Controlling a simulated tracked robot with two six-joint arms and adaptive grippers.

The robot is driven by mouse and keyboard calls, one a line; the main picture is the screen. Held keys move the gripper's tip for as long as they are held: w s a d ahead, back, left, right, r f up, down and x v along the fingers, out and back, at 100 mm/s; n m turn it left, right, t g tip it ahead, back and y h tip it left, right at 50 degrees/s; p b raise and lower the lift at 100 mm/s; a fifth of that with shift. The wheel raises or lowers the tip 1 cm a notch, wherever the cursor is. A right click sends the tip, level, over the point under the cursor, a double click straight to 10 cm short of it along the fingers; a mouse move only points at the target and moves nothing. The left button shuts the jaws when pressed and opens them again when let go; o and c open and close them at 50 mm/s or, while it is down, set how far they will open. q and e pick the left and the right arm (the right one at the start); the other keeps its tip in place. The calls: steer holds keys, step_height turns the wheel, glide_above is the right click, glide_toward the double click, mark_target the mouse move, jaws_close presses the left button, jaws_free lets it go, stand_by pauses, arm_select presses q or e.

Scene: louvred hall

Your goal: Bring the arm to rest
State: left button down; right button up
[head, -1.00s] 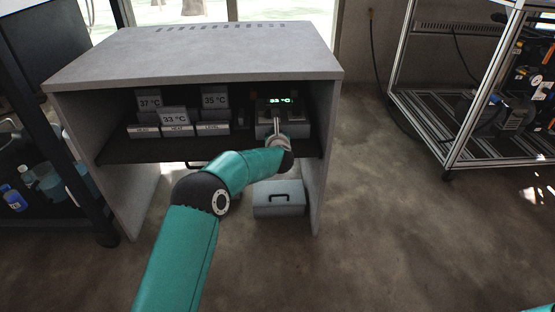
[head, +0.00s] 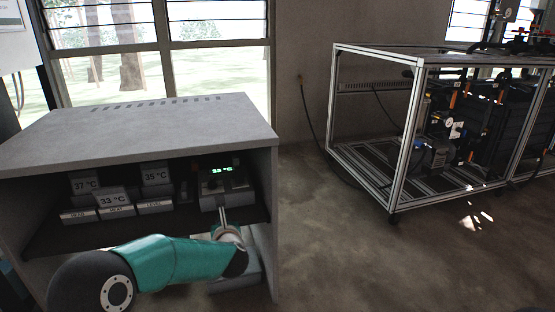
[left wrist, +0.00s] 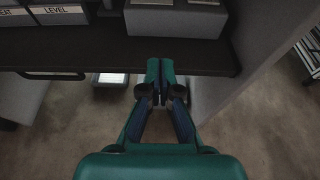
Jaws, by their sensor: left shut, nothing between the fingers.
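My left arm comes in from the lower left in the head view, and its gripper (head: 223,214) is in front of the device (head: 224,187) with a green 33 °C display on the shelf. In the left wrist view the gripper (left wrist: 160,68) is shut with its fingers together and nothing between them. Its tips overlap the shelf's front edge in the picture; I cannot tell whether they touch it. The lower part of the device (left wrist: 175,22) shows above the tips. My right gripper is not in view.
The grey cabinet (head: 140,125) surrounds the shelf, with its right side wall close to my left gripper. Cards reading 37 °C, 33 °C (head: 113,198) and 35 °C stand over labelled blocks. A grey box lies below, partly hidden. A metal frame rack (head: 400,150) stands right; floor between is open.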

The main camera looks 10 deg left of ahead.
arm_select(q)
steer(key=s+a+f+m+g+h+p, duration=0.15)
steer(key=s+f+m, duration=0.35)
steer(key=f, duration=0.5)
steer(key=s+f+m+g+h+p, duration=0.1)
steer(key=s+f+m+g+h, duration=0.15)
steer(key=s+f, duration=0.55)
steer(key=s+d+f+m+g+h, duration=0.2)
steer(key=s+d+f+m+g, duration=0.15)
steer(key=s+m, duration=0.6)
steer(key=s+d+f+m+g+h+p, duration=0.1)
steer(key=s+d+f+m+g+h, duration=0.3)
steer(key=s+m, duration=0.6)
steer(key=s+d+f+m+g, duration=0.1)
steer(key=s+d+f+m, duration=0.1)
steer(key=s+d+m, duration=0.65)
step_height(320, 180, up, 38)
steer(key=a+m+p, duration=0.3)
steer(key=p, duration=3.5)
steer(key=shift+f, duration=0.1)
